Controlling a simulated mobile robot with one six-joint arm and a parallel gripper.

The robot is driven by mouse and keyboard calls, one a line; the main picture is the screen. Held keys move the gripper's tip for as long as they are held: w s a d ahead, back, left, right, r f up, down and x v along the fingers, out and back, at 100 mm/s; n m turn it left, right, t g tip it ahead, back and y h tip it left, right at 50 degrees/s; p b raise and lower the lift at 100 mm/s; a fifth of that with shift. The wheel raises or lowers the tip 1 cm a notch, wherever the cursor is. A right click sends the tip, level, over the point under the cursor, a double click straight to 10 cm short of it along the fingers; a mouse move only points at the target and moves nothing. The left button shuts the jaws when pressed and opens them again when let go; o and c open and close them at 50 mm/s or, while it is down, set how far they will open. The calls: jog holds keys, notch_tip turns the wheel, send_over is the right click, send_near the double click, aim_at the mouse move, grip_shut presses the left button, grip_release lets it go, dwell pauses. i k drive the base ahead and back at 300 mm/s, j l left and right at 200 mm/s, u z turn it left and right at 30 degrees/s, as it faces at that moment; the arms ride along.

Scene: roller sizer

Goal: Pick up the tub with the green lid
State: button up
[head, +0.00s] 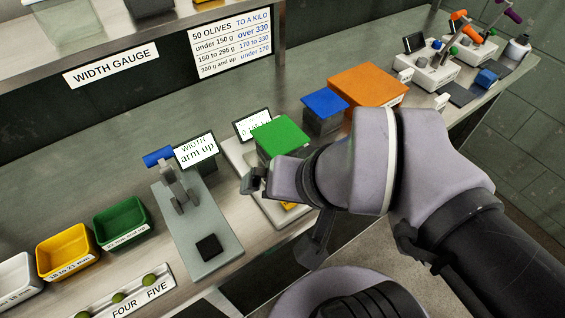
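The tub with the green lid (281,138) is near the middle of the head view, at the pale scale (236,152) with a small lit display (252,123). Its lid is square; only a little of the dark body shows below it. My gripper (252,181) is in front of the tub, on the near side, low over the scale. The wrist hides the tub's lower right part. Dark finger parts show at the gripper's left end, but the gap between the fingers is not clear. I cannot tell whether they touch the tub.
A blue-lidded tub (324,103) and a large orange-lidded box (369,85) stand just behind and right. The width gauge (197,218) is left, with green (121,222) and yellow (67,250) trays beyond. A shelf (150,50) overhangs the back. Small instruments (428,70) are far right.

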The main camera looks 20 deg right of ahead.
aim_at(280, 135)
jog(key=j+z, duration=0.25)
jog(key=z, duration=0.2)
jog(key=k+j+z, duration=0.1)
jog(key=z, duration=0.4)
jog(key=k+j+z, duration=0.1)
jog(key=j+z, duration=0.2)
jog(key=z, duration=0.15)
jog(key=k+j+z, duration=0.1)
jog(key=z, duration=0.35)
jog(key=k+j+z, duration=0.15)
jog(key=z, duration=0.35)
